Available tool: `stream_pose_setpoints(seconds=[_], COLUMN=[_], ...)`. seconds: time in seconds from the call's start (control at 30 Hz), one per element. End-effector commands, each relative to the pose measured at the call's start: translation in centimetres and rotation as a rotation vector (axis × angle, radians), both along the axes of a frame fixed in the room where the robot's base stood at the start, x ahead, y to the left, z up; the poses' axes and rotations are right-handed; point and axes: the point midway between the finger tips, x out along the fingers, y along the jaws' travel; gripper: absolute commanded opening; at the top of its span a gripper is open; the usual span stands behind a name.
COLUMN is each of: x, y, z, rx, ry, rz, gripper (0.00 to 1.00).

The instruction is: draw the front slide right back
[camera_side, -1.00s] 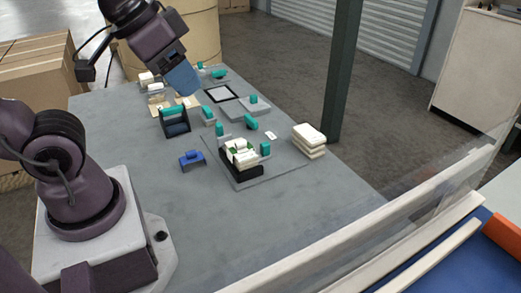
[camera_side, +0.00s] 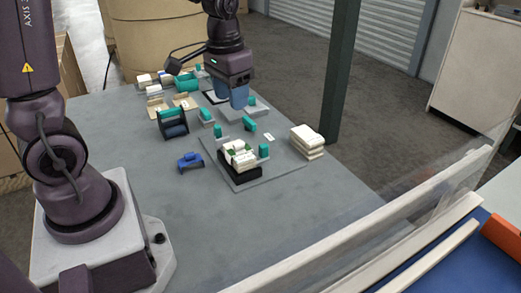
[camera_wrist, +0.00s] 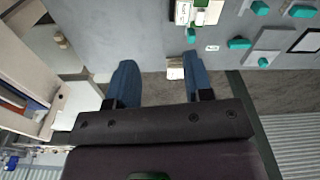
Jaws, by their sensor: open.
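In the side view, the nearest fixture is a grey plate (camera_side: 282,174) with a black tray (camera_side: 238,178) holding cream packets (camera_side: 239,157). Teal grips stand at its left rear (camera_side: 217,131) and right (camera_side: 263,151); another teal piece (camera_side: 250,123) lies behind. I cannot tell which part is the front slide. My gripper (camera_side: 231,98) hangs over the fixtures behind this plate, blue fingers pointing down, open and empty. In the wrist view, my gripper (camera_wrist: 156,66) is open, fingers wide apart; the cream packets (camera_wrist: 203,12) show beyond, at the top edge.
A cream stack (camera_side: 307,141) stands at the table's right edge by a dark green post (camera_side: 340,70). A blue piece (camera_side: 190,162) and a dark holder with a teal top (camera_side: 172,122) stand to the left. The near grey table (camera_side: 190,215) is clear.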

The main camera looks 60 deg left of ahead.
Motion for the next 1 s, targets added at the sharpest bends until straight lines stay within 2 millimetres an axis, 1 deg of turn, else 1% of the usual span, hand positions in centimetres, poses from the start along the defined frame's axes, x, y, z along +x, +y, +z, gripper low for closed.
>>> stream_pose_setpoints(seconds=[0.03,0.1,0.17,0.2,0.33,0.4,0.43,0.47,0.53,0.57,0.67,0.77,0.87,1.0], x=[1.3,3.0,4.4,5.2,7.6,8.8,9.5,10.1,11.4,11.7,11.5,11.4,11.3,11.4], y=[1.1,2.6,3.8,4.6,6.8,7.8,8.1,8.3,8.7,8.8,8.7,8.7,8.7,8.6], z=[-1.7,-3.7,-5.7,-6.9,-10.6,-11.9,-12.2,-12.2,-11.2,-11.0,-11.7,-13.0,-14.9,-17.9], rx=[-0.008,-0.016,-0.024,-0.029,-0.039,-0.038,-0.034,-0.029,-0.011,-0.006,-0.009,-0.009,-0.011,-0.011], ry=[0.036,0.069,0.094,0.108,0.131,0.125,0.116,0.104,0.064,0.055,0.062,0.064,0.066,0.066], rz=[0.008,0.007,0.003,-0.003,-0.033,-0.056,-0.069,-0.087,-0.121,-0.136,-0.158,-0.158,-0.158,-0.158], gripper=[0.47,0.47,0.47,0.47,0.47,0.47,0.47,0.47,0.47,0.47,0.47,0.47,0.47,0.47])
